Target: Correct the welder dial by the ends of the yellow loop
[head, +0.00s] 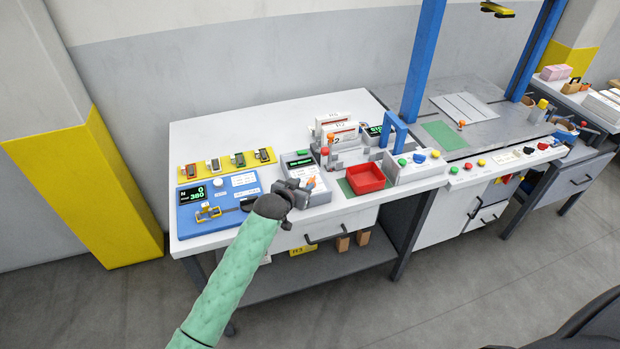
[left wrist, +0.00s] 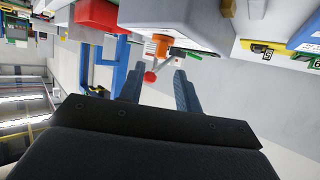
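The welder is probably the grey box (head: 318,193) with a green-lit display (head: 300,162); its small orange part (head: 310,183), perhaps the dial, shows beside my left gripper (head: 296,191). An orange part (left wrist: 161,45) also shows beyond the fingers in the left wrist view. There my left gripper (left wrist: 158,72) has its fingers apart, with a red ball (left wrist: 150,76) on a grey rod seen between them; no grip shows. A yellow loop piece (head: 208,212) sits on the blue tester (head: 190,215), whose display (head: 194,194) reads 0 and 380. My right gripper is out of view.
A yellow rack (head: 225,171) with several small pieces lies behind the tester. The white table's (head: 205,135) back left is clear.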

